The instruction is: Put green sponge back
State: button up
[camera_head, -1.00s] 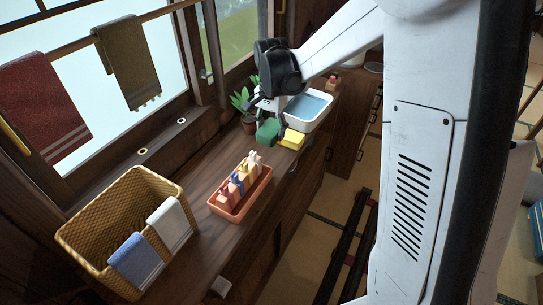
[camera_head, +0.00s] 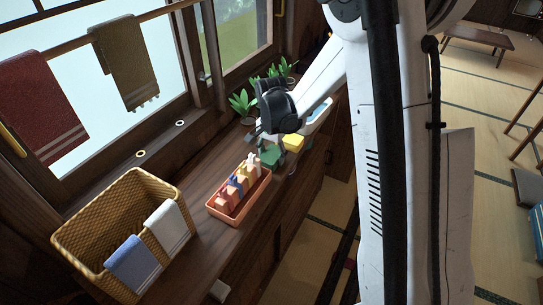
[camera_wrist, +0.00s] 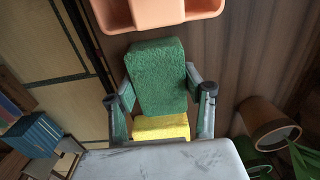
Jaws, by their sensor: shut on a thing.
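The green sponge (camera_head: 270,156) is a soft green block above the dark wooden counter, near the far end of the orange caddy (camera_head: 226,216). My gripper (camera_wrist: 159,84) is shut on the green sponge (camera_wrist: 157,70), one finger on each side. In the wrist view the caddy (camera_wrist: 138,22) is at the top, apart from the sponge. A yellow sponge (camera_head: 293,141) lies on the counter by the white basin (camera_head: 318,118). In the wrist view the yellow sponge (camera_wrist: 160,127) shows partly behind the green one.
The caddy holds several small bottles (camera_head: 238,184). A wicker basket (camera_head: 82,250) with two cloths over its rim stands at the near left. Potted plants (camera_head: 242,104) stand by the window. Clear counter lies left of the caddy, below the window sill.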

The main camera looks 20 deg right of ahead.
aim_at(271, 154)
jog(key=o, duration=1)
jog(key=shift+o, duration=0.2)
notch_tip(271, 154, up, 11)
jog(key=p, duration=0.1)
jog(key=s+r+n+t, duration=0.3)
jog(key=s+r+n, duration=0.1)
jog(key=s+r, duration=0.75)
jog(key=s+n+t, duration=0.4)
jog(key=s+n, duration=0.1)
jog(key=s, duration=0.9)
jog(key=shift+s, duration=0.25)
